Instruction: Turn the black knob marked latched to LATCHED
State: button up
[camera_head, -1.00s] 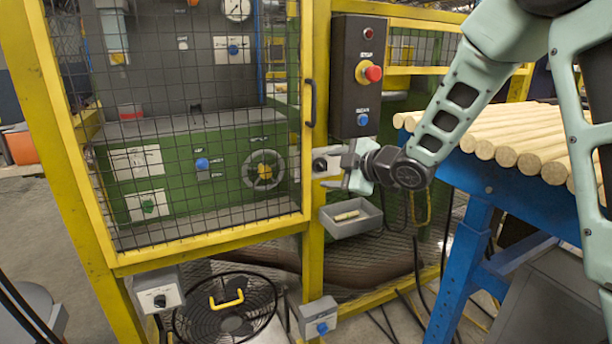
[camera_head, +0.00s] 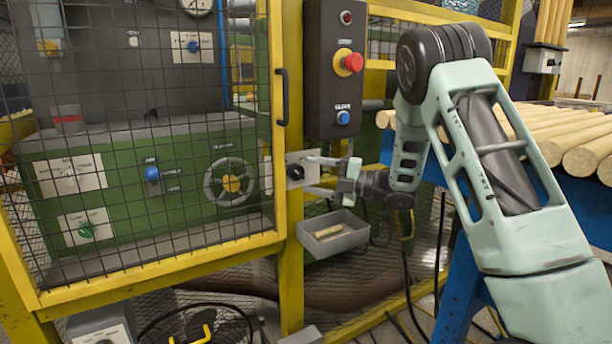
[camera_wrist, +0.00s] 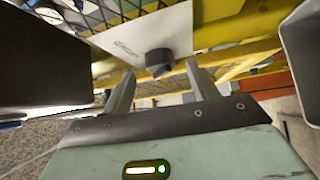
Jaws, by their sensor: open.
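The black knob (camera_head: 296,172) sits on a pale plate (camera_head: 309,160) on the yellow post, just right of the mesh door's frame. In the wrist view the knob (camera_wrist: 159,61) stands out from its white plate (camera_wrist: 150,35), just beyond and between the finger ends. The plate's print is too small to read. My gripper (camera_head: 322,175) is open and points left at the plate, close in front of it. In the wrist view my gripper (camera_wrist: 160,85) shows two separate fingers with nothing between them. I cannot tell whether a finger touches the knob.
A black control box (camera_head: 335,95) with a red button (camera_head: 353,62) is mounted above the knob. A grey tray (camera_head: 333,238) holding a small wooden piece hangs below. The mesh door (camera_head: 281,215) is left; a blue table (camera_head: 462,290) with wooden rods is right.

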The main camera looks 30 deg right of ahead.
jog(key=shift+x, duration=1.2)
jog(key=c, duration=1)
